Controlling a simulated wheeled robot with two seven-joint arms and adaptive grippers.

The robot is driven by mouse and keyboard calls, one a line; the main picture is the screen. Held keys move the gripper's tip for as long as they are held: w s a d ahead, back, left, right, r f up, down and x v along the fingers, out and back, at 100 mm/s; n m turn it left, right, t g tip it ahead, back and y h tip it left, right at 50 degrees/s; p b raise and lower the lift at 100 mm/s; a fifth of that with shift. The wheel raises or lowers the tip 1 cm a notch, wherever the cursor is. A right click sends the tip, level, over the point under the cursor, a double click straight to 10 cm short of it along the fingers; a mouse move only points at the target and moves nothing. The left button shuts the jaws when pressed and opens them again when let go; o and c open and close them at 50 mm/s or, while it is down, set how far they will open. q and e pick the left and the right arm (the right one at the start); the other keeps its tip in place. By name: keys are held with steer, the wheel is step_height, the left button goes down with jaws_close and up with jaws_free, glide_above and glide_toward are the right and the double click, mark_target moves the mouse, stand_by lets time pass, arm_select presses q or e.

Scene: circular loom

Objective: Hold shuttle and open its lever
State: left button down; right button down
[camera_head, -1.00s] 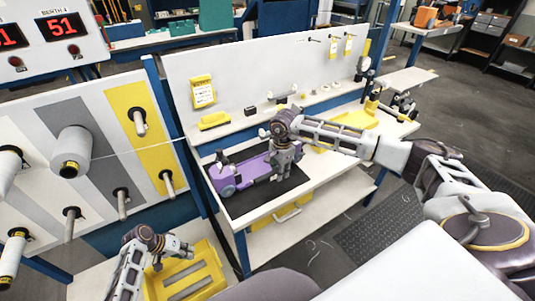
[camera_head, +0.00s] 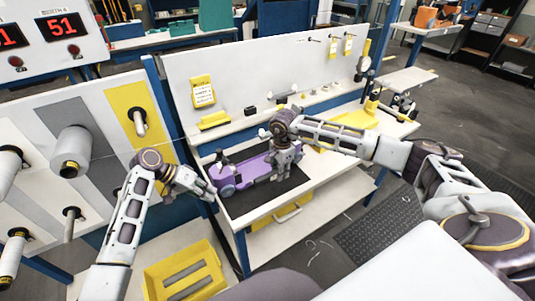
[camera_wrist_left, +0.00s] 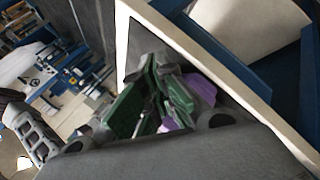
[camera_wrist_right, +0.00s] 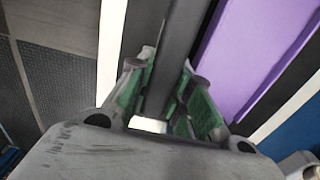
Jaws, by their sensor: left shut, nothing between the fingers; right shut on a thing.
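The purple shuttle (camera_head: 243,172) lies on a black mat (camera_head: 265,197) on the workbench, left of centre in the head view. My right gripper (camera_head: 284,170) reaches down to the shuttle's right part and is shut on it; in the right wrist view the fingers (camera_wrist_right: 165,108) close on a dark bar beside the shuttle's purple side (camera_wrist_right: 250,60). My left gripper (camera_head: 207,192) is shut and empty, just left of the shuttle's left end. In the left wrist view its green-padded fingers (camera_wrist_left: 158,105) are in front of part of the purple body (camera_wrist_left: 190,95). The lever cannot be made out clearly.
A panel with pegs and white spools (camera_head: 72,155) stands on the left. A yellow bin (camera_head: 183,275) with grey bars sits low below my left arm. A white backboard (camera_head: 260,75) rises behind the bench. A yellow tray (camera_head: 350,119) lies on the bench further right.

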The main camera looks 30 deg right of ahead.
mark_target(225, 162)
arm_select(q)
steer(key=w+d+r+t, duration=0.1)
steer(key=w+d+r, duration=0.1)
steer(key=r, duration=0.5)
steer(key=w+d+r+t+y, duration=0.1)
steer(key=w+d+r+t, duration=0.1)
steer(key=d+r, duration=0.3)
step_height(225, 162, up, 3)
steer(key=shift+w+f+t, duration=0.1)
steer(key=shift+w+t, duration=0.2)
steer(key=shift+f, duration=0.1)
